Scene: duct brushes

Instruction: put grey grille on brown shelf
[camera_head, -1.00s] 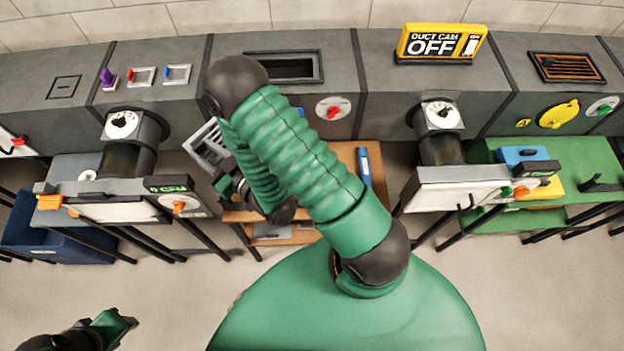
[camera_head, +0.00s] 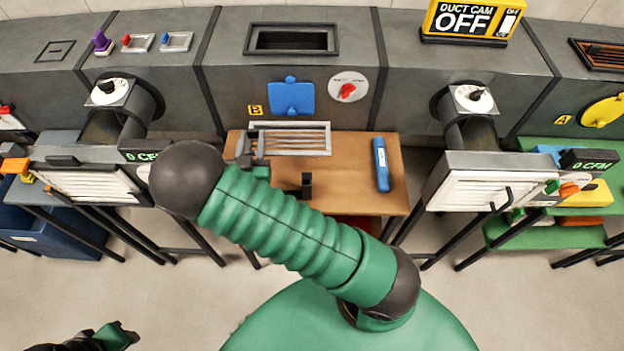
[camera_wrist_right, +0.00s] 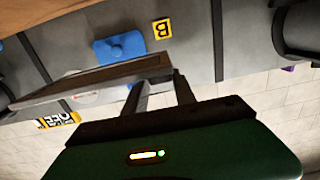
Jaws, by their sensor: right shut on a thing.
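The grey grille (camera_head: 318,140), a slatted rectangular frame, is held at its left end by my right gripper (camera_head: 252,150). It appears in front of the duct wall, over the back part of the brown shelf (camera_head: 345,185). I cannot tell whether it touches the shelf. In the right wrist view the grille (camera_wrist_right: 85,83) is seen nearly edge-on, with its end between the fingers (camera_wrist_right: 162,92). My right arm hides the shelf's front left part. My left gripper (camera_head: 118,336) is at the lower left, far from the shelf; its jaws are unclear.
A blue box-like tool (camera_head: 381,165) lies on the shelf's right side, and a small black bracket (camera_head: 306,186) stands near its middle. A blue cover (camera_head: 291,98) and red knob (camera_head: 348,91) are on the duct behind. An open slot (camera_head: 291,40) is in the duct top.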

